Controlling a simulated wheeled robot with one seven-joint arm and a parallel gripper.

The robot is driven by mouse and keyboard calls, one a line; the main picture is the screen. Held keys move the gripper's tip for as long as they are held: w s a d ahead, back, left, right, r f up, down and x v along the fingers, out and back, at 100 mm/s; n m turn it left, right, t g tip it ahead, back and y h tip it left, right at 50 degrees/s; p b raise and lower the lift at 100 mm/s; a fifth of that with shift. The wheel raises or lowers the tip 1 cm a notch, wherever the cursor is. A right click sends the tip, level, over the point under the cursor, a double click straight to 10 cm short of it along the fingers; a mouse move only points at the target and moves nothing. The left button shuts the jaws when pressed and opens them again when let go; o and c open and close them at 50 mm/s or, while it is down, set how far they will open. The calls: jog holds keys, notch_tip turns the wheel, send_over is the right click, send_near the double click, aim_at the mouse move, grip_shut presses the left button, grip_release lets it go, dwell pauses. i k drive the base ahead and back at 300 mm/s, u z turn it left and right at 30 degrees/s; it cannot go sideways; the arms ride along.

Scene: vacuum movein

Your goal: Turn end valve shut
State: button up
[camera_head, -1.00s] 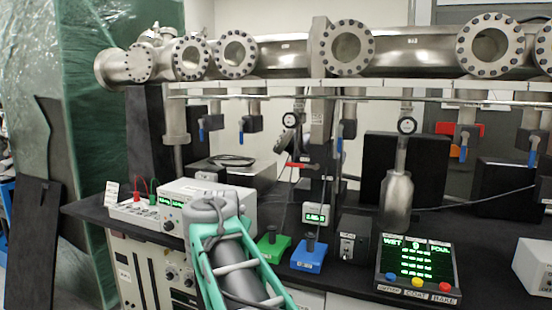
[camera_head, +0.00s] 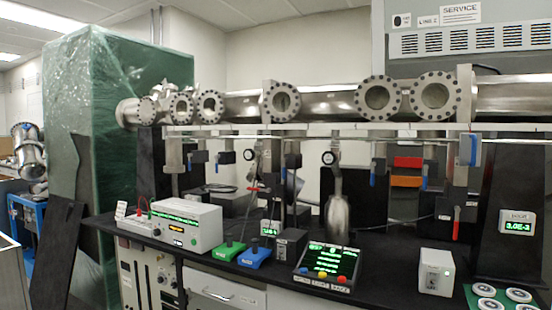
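A long steel beam tube (camera_head: 330,102) with bolted round flanges runs across the back of the bench. Below the right-end one, a red handle (camera_head: 456,222) hangs down on a dark fitting. No label shows which is the end valve. My gripper is not in view.
The black bench top (camera_head: 385,268) carries a control box (camera_head: 186,226), green and blue pedestals, a lit panel (camera_head: 327,265) with coloured buttons, a white box (camera_head: 436,272) and a gauge readout (camera_head: 517,224). A green wrapped crate (camera_head: 115,110) is at left.

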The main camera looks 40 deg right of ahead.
aim_at(250, 154)
jog(key=z, duration=0.85)
jog(key=i, duration=0.85)
jog(key=u, duration=0.75)
jog(key=i, duration=0.55)
jog(key=u, duration=0.6)
